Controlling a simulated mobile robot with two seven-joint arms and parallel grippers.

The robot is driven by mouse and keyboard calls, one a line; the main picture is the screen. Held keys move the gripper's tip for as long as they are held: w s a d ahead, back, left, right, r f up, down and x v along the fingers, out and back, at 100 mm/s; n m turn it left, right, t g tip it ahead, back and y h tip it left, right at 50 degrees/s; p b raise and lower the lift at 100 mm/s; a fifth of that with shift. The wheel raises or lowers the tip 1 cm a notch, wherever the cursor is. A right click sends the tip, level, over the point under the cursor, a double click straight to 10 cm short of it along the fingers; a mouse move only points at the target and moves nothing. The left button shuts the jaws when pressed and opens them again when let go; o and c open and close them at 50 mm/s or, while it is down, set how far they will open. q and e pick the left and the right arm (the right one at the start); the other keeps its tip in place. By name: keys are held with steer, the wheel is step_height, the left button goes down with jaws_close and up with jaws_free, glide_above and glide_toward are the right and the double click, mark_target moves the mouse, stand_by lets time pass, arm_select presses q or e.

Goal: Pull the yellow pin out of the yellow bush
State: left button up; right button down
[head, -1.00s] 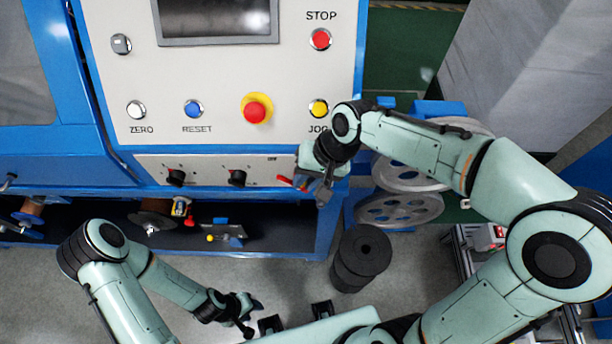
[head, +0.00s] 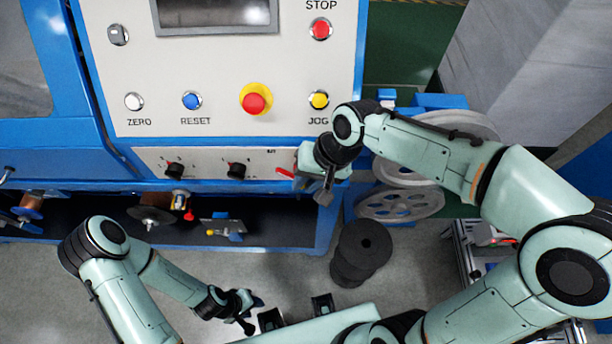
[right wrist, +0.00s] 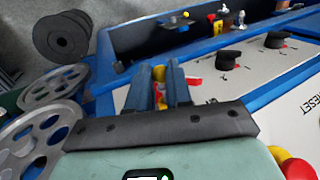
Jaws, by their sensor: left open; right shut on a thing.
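My right gripper (head: 324,190) is in front of the machine's lower right panel corner. In the right wrist view its fingers (right wrist: 160,88) are shut on a small yellow and red thing (right wrist: 159,74), which looks like the yellow pin; the fingers hide most of it. A small yellow piece (head: 211,232) sits on a grey bracket (head: 222,225) in the dark recess below the panel, well left of this gripper. It may be the yellow bush, but is too small to be sure. My left gripper (head: 244,312) is open and empty, low and apart from the machine.
A red switch (head: 284,172) and black knobs (head: 236,171) line the panel's lower edge. Spoked wheels (head: 398,204) and a black roller (head: 360,252) stand right of the recess. A reel (head: 151,216) is at its left. The floor between recess and left arm is clear.

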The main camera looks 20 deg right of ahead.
arm_select(q)
steer(key=shift+s+f, duration=0.2)
steer(key=shift+f, duration=0.15)
arm_select(e)
steer(key=shift+s+a, duration=0.2)
steer(key=shift+s, duration=0.5)
arm_select(q)
steer(key=shift+s+f+b, duration=0.1)
steer(key=shift+f+b, duration=0.05)
steer(key=shift+b, duration=0.2)
arm_select(e)
steer(key=shift+s+a, duration=0.1)
steer(key=shift+s, duration=0.25)
arm_select(q)
steer(key=shift+s+f+b, duration=0.35)
steer(key=shift+f+b, duration=0.3)
steer(key=shift+f, duration=0.05)
arm_select(e)
steer(key=shift+s+a, duration=0.3)
steer(key=shift+s, duration=0.65)
steer(key=shift+s+a, duration=0.25)
steer(key=shift+s, duration=0.7)
